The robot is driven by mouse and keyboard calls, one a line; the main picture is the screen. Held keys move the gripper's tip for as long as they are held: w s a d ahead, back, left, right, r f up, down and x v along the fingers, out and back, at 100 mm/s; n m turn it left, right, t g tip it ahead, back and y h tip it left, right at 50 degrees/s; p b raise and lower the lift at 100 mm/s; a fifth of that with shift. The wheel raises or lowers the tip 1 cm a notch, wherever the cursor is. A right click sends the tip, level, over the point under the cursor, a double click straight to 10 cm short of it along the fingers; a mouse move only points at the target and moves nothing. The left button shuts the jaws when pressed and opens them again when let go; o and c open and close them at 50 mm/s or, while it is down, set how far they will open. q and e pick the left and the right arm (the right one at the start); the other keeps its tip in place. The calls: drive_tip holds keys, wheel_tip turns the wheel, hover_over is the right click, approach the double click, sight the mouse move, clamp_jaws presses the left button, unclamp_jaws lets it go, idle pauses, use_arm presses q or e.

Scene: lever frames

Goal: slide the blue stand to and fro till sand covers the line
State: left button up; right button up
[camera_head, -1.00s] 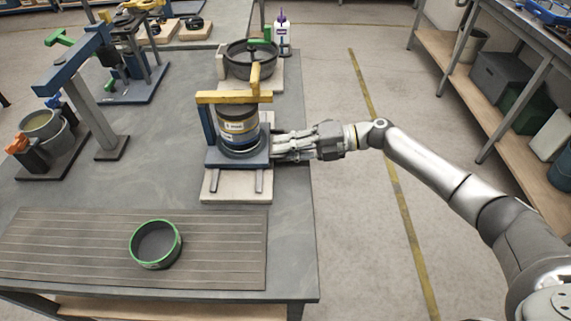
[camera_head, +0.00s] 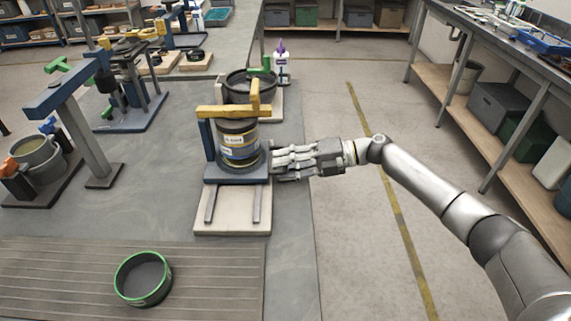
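The blue stand (camera_head: 236,174) has a blue base and post, a yellow bar on top, and a dark labelled can (camera_head: 238,146) standing in it. It rests on two dark rails on a pale board (camera_head: 232,222); the rails show in front of the base. My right gripper (camera_head: 274,168) comes in from the right, its fingers closed at the base's right edge; the exact contact is hard to see. The line and any sand are too small or hidden to tell. My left gripper is not in view.
A green-rimmed sieve (camera_head: 143,279) lies on the grooved mat (camera_head: 70,275) in front. A dark bowl (camera_head: 250,86) and a purple-capped bottle (camera_head: 282,66) stand behind the stand. Another blue frame (camera_head: 75,100) and a bucket (camera_head: 40,158) are at the left. The bench's right edge is near.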

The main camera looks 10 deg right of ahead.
drive_tip(key=shift+s+r, duration=0.1)
drive_tip(key=shift+r, duration=0.1)
drive_tip(key=shift+d, duration=0.25)
drive_tip(key=v, duration=1.1)
drive_tip(key=shift+d, duration=0.2)
drive_tip(key=shift+f, duration=0.15)
